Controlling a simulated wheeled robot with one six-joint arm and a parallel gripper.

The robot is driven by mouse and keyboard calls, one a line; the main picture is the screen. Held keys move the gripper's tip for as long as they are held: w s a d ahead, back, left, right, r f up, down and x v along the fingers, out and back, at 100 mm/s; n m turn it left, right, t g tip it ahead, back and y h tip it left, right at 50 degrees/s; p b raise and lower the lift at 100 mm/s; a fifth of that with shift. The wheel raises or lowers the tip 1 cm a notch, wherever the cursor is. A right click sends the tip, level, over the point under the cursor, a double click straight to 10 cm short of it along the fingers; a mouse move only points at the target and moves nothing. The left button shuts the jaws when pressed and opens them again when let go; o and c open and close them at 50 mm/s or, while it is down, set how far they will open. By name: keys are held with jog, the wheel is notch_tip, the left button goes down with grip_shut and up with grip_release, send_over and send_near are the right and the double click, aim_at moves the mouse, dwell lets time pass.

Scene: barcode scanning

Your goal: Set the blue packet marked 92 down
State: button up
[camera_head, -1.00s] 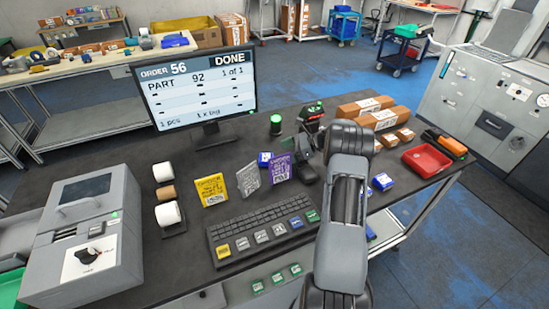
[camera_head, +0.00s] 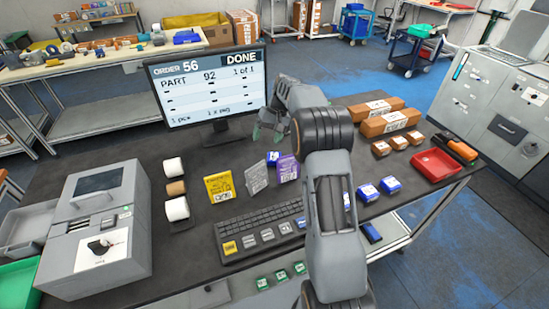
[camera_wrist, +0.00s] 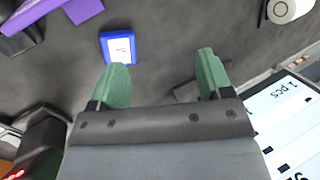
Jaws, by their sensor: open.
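A blue packet with a white label (camera_wrist: 120,48) lies on the dark bench top in the wrist view. It also shows in the head view, partly behind the grey and purple packets (camera_head: 272,157). Its number is too small to read. My gripper (camera_wrist: 163,75) is open, with its green fingers apart and nothing between them. In the wrist view the packet lies beyond the left finger, apart from it. In the head view my gripper (camera_head: 268,133) is beside the monitor's right edge, above the bench.
The monitor (camera_head: 207,87) reads order 56, part 92, DONE. Yellow (camera_head: 218,187), grey (camera_head: 258,177) and purple (camera_head: 288,168) packets stand behind the keyboard (camera_head: 262,232). Several other blue packets (camera_head: 390,184), brown boxes (camera_head: 390,122) and a red tray (camera_head: 437,164) are at right.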

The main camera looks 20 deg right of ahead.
jog(key=d+r+n+h, duration=0.1)
jog(key=d+n+h, duration=0.3)
jog(key=n, duration=0.7)
jog(key=n+p, duration=0.1)
jog(key=n, duration=0.3)
send_over(278, 156)
jog(key=shift+t+h, duration=0.3)
jog(key=shift+t, duration=0.1)
jog(key=f, duration=0.8)
jog(key=shift+s+d+f, duration=0.1)
jog(key=shift+d+f, duration=0.1)
jog(key=shift+a+f+p, duration=0.1)
jog(key=shift+f+p, duration=0.75)
jog(key=shift+f, duration=1.8)
jog(key=shift+c, duration=0.4)
jog(key=shift+r, duration=0.1)
jog(key=c, duration=0.8)
